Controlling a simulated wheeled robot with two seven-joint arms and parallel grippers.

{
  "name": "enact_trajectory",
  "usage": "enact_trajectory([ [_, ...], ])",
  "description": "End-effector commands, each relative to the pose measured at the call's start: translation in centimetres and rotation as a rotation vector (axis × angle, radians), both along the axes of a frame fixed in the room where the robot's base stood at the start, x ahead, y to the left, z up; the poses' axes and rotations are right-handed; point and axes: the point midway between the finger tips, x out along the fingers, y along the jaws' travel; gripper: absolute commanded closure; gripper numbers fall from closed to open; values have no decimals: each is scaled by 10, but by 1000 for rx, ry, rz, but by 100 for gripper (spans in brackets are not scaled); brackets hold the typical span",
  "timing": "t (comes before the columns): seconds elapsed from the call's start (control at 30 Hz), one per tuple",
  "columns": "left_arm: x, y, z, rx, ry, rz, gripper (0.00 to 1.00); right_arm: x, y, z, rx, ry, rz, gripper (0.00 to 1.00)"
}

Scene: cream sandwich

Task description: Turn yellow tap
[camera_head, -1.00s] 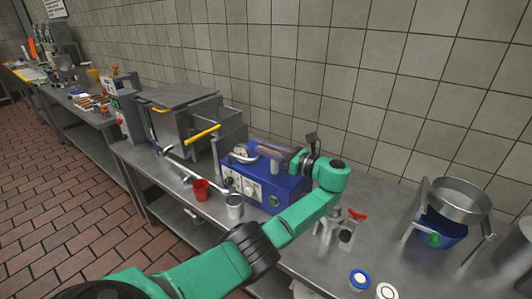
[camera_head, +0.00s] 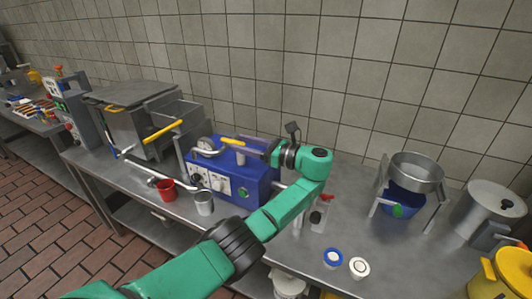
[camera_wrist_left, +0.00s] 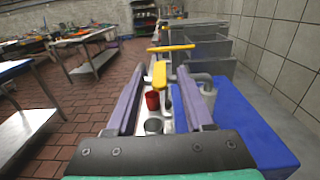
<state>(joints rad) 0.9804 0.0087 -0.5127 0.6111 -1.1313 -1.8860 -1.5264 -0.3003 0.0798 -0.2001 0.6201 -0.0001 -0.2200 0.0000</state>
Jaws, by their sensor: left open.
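The yellow tap handle (camera_head: 232,142) sits on top of the blue machine (camera_head: 262,182), on a metal pipe. It also shows in the left wrist view (camera_wrist_left: 160,75). Another yellow handle (camera_head: 163,131) is on the steel tank to the left, farther off in the wrist view (camera_wrist_left: 170,48). My left gripper (camera_head: 258,148) is at the top of the blue machine, pointing left at the nearer handle. In the wrist view its purple fingers (camera_wrist_left: 160,85) are apart, with that handle between or just beyond their tips; contact is not clear. Part of what looks like my right gripper (camera_head: 498,238) shows at the right edge.
A red cup (camera_head: 166,190) and a metal cup (camera_head: 203,202) stand in front of the blue machine. The steel tank (camera_head: 135,117) is to the left. A bowl stand (camera_head: 416,172), a lidded pot (camera_head: 490,208) and a yellow container (camera_head: 505,275) are to the right. The tiled wall is close behind.

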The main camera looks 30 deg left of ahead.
Motion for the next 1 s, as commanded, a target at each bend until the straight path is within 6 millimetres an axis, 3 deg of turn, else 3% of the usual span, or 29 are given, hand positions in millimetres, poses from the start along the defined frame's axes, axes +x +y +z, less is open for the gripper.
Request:
enact_trajectory([
  [0.23, 3, -66, -5, 0, -1, -4, 48, 0, -1, -30, -1, 0, 0, 50],
  [0.4, 4, -91, -3, -1, 0, -1, 48, 0, -1, -42, -1, 0, 0, 50],
  [1.0, 3, -97, 0, 0, 0, 1, 48, 1, -1, -43, -1, 0, 0, 50],
])
